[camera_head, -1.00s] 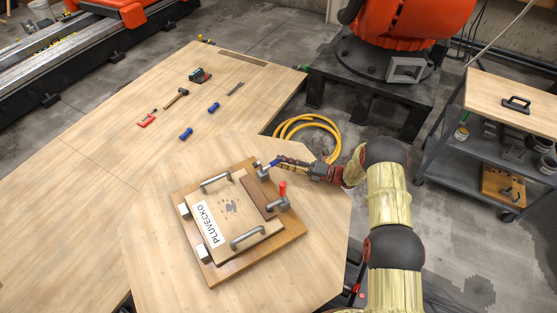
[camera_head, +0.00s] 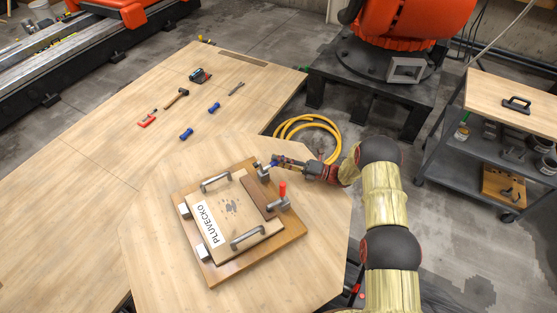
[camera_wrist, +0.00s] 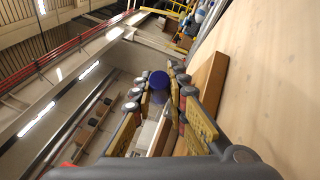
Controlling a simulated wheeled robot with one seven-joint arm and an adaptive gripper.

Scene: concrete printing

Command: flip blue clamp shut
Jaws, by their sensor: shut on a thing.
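The blue clamp (camera_head: 263,171) sits at the upper right edge of the wooden mould board (camera_head: 290,243), and its metal part shows there. My gripper (camera_head: 276,162) reaches it from the right and is shut on its blue handle. In the wrist view the round blue handle end (camera_wrist: 160,80) lies between the two fingers of my gripper (camera_wrist: 160,92). The fingers hide much of the handle, so its exact angle is hard to tell. The red clamp (camera_head: 282,194) stands just below on the same edge, with its red handle upright.
The mould's lid carries two grey handles (camera_head: 215,182) and a PLUVECKO label (camera_head: 211,223). Loose tools, including a hammer (camera_head: 177,97) and blue-handled pieces (camera_head: 186,134), lie farther back on the table. A yellow hose (camera_head: 333,130) is on the floor behind my gripper.

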